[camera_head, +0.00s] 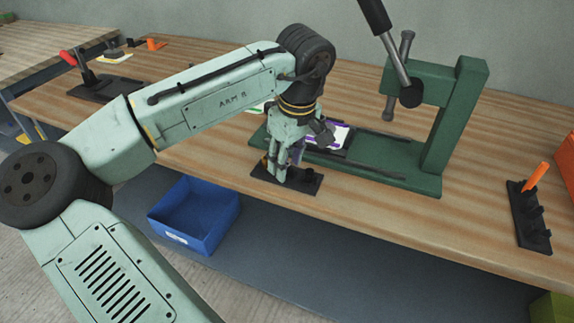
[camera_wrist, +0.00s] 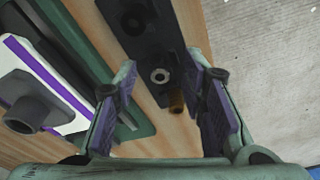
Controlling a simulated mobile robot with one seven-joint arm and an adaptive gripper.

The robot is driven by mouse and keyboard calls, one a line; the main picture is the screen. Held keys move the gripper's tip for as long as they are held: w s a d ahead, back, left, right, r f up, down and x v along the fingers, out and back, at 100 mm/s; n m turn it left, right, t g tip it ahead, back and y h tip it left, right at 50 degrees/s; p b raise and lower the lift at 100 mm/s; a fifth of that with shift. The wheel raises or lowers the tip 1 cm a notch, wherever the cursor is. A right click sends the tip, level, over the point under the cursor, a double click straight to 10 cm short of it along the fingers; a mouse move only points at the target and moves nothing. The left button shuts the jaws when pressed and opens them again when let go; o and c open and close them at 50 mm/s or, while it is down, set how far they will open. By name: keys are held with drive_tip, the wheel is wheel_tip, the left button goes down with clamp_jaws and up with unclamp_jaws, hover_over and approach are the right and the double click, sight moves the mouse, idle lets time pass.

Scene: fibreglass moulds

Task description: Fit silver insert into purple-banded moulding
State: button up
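The silver insert (camera_wrist: 159,76) is a small ring-ended piece standing in a dark rack (camera_wrist: 130,40). The rack also shows in the head view (camera_head: 312,186), near the table's front edge. My gripper (camera_wrist: 160,70) is open, its purple-padded fingers apart on either side of the silver insert, with no contact that I can make out. In the head view my gripper (camera_head: 287,165) points down over the rack and hides the insert. The purple-banded moulding (camera_wrist: 52,78) is white with a grey raised boss. It also shows in the head view (camera_head: 338,136), partly behind my gripper.
A brass-coloured piece (camera_wrist: 176,103) stands in the rack close beside the silver insert. The green press (camera_head: 455,120), with its lever (camera_head: 386,35), rises right of my gripper. A blue bin (camera_head: 195,215) sits below the table edge. A black holder with an orange piece (camera_head: 528,215) is far right.

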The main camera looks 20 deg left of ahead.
drive_tip(key=shift+c, duration=0.6)
clamp_jaws()
